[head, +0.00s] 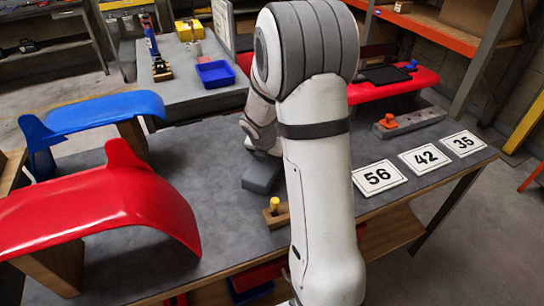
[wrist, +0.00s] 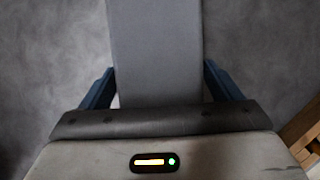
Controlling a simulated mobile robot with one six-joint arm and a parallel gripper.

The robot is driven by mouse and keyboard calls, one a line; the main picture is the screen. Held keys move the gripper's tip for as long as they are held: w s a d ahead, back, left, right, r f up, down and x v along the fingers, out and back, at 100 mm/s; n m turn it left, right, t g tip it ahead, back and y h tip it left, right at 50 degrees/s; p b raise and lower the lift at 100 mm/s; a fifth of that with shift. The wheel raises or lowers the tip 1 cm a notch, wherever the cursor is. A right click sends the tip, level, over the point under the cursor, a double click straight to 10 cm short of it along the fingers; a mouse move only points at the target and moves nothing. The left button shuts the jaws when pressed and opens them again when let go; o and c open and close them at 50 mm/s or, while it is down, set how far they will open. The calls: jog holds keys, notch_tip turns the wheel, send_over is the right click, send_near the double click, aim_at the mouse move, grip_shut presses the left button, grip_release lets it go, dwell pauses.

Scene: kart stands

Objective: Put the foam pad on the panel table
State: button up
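The foam pad, a grey block (head: 262,172), is on or just above the dark grey table top, behind the upright part of my arm; I cannot tell if it touches the table. In the wrist view the pad (wrist: 155,50) runs from the top edge down between the blue fingers. My gripper (wrist: 158,75) has a finger against each side of the pad and looks shut on it. I cannot tell which surface is the panel table; the nearest table (head: 225,225) carries panels and number cards.
A red curved panel (head: 110,205) and a blue one (head: 105,110) stand at the left. A wooden block with a yellow peg (head: 276,212) sits close to the pad. Number cards 56 (head: 379,177), 42 (head: 424,158) and 35 (head: 464,143) lie at right. A blue bin (head: 215,74) is behind.

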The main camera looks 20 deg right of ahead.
aim_at(264, 164)
jog(key=shift+o, duration=0.7)
jog(key=shift+r, duration=0.3)
jog(key=p+v, duration=0.2)
jog(key=v, duration=0.8)
jog(key=shift+s+a+r, duration=0.1)
jog(key=shift+r, duration=0.2)
jog(key=s+a+r+m+y, duration=0.1)
jog(key=s+a+r+m, duration=0.1)
jog(key=s+m, duration=0.5)
jog(key=s+a+r+m+y, duration=0.1)
jog(key=s+a+r+m, duration=0.1)
jog(key=s+m, duration=0.5)
jog(key=s+a+r+m+y, duration=0.1)
jog(key=s+a+r+m, duration=0.2)
jog(key=s+m, duration=0.5)
jog(key=a+m, duration=0.1)
jog(key=m, duration=0.4)
jog(key=shift+g, duration=0.4)
jog(key=shift+a, duration=0.1)
